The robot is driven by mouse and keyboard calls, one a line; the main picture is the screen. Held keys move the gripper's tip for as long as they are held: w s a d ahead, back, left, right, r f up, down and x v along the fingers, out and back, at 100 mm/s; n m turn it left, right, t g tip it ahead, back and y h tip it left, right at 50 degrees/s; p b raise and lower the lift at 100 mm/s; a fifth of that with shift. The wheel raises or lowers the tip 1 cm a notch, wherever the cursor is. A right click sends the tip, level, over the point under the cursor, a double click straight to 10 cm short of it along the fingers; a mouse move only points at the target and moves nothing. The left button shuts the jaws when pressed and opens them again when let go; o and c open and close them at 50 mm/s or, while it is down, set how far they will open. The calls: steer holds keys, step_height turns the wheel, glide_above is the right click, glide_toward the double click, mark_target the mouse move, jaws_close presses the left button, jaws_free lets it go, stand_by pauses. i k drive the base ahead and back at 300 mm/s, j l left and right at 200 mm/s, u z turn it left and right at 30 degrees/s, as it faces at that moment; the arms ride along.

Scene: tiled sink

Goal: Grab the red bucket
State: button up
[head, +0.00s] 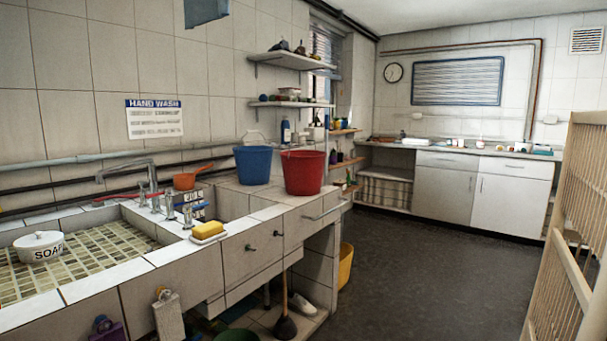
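The red bucket (303,173) stands upright on the tiled counter (262,205), near its right end, beside a blue bucket (253,165) on its left. The two buckets are close together. The red bucket looks wider at the top than at the base, and its front is unobstructed. My gripper does not show in the head view.
A tiled sink (100,240) with taps fills the left foreground. A yellow sponge (208,229) lies on its edge. Shelves (290,104) hang behind the buckets. A wooden slatted rack (575,230) stands at right. The dark floor (425,270) between is clear.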

mark_target(302, 169)
steer(key=i+z, duration=0.15)
steer(key=i, duration=0.4)
steer(key=i+j+z, duration=0.15)
steer(key=i, duration=0.45)
steer(key=i+j+z, duration=0.15)
steer(key=i, duration=0.4)
